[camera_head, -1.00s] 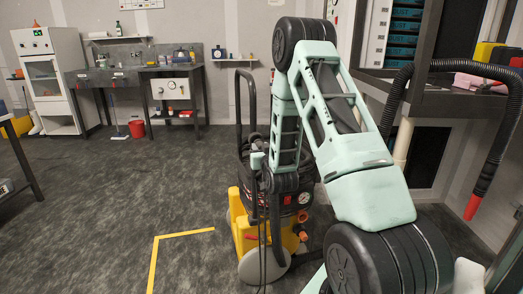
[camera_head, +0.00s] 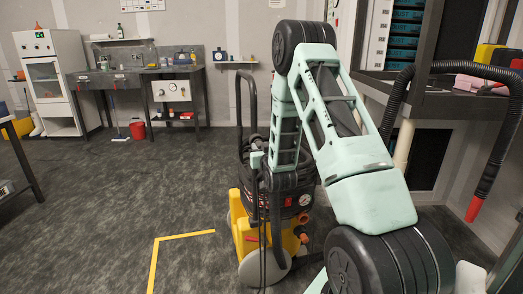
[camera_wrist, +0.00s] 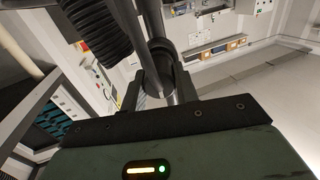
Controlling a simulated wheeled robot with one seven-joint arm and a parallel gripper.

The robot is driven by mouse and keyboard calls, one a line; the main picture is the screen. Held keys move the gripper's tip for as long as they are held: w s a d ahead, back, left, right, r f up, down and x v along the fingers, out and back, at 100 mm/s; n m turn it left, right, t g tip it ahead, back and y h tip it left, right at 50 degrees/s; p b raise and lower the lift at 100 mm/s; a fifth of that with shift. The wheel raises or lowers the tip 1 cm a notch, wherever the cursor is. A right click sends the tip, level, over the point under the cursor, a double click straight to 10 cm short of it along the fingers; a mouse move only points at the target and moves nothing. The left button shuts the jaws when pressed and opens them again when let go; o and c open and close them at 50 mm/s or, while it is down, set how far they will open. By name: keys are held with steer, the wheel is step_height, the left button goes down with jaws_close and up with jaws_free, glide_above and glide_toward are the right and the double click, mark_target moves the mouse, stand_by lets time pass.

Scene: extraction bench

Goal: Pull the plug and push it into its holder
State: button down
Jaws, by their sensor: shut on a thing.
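In the wrist view my gripper (camera_wrist: 157,85) has its two dark fingers closed on either side of a dark grey cylindrical piece (camera_wrist: 158,58). A grey tube runs from this piece to the top of the picture. I cannot tell for sure whether the piece is the plug. In the head view my arm reaches down at a yellow and black wheeled extractor (camera_head: 246,222) with a gauge and a tall black handle. My gripper's fingertips are hidden there behind my own arm. I cannot make out the holder in either view.
A black ribbed hose (camera_head: 492,135) with a red tip hangs at the right, by a shelf unit; a ribbed hose (camera_wrist: 95,28) is close to my gripper.

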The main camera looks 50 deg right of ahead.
steer(key=shift+w+d, duration=0.35)
steer(key=shift+w, duration=0.15)
steer(key=c, duration=1)
jaws_free()
